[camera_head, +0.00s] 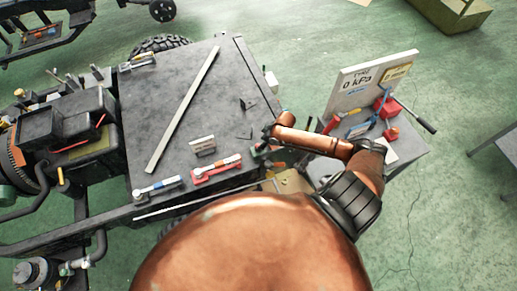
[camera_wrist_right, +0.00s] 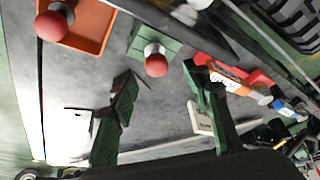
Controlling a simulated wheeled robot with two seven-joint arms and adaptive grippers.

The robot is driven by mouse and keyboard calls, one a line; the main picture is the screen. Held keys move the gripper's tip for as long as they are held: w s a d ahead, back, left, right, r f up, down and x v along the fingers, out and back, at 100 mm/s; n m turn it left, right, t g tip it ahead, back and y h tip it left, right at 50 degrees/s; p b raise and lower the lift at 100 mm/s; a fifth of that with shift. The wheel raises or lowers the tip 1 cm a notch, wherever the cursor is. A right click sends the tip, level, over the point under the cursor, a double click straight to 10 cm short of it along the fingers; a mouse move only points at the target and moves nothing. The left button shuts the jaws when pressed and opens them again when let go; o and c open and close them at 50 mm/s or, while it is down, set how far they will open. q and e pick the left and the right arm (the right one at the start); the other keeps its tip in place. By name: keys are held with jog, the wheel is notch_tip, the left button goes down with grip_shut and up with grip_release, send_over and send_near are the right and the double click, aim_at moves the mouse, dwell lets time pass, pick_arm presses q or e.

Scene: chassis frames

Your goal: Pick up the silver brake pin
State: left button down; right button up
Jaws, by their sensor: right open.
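I cannot make out for certain which part is the silver brake pin. In the wrist view, a red-knobbed part with a silver collar (camera_wrist_right: 155,60) stands on a green square, just beyond and between my right fingertips. A second red-knobbed part (camera_wrist_right: 53,24) stands at an orange tray (camera_wrist_right: 90,28). A small silver part (camera_wrist_right: 184,14) is cut off at the top edge. My right gripper (camera_wrist_right: 161,74) is open, its dark green fingers apart with nothing clearly held. In the head view my right gripper (camera_head: 263,153) is small and partly hidden at the bench's right edge. My left gripper is not in view.
A long silver bar (camera_head: 183,110) lies across the dark bench top (camera_head: 215,95). A red tool (camera_head: 217,169), a grey block (camera_head: 203,145) and black brackets (camera_head: 249,103) sit near the right gripper. The middle right of the bench is bare.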

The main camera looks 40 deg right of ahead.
aim_at(258, 145)
jog(key=p+x, duration=0.1)
jog(key=x, duration=0.4)
jog(key=shift+w+d+f, duration=0.1)
jog(key=shift+w+f, duration=0.2)
jog(key=shift+f, duration=0.05)
jog(key=shift+c, duration=0.6)
grip_shut()
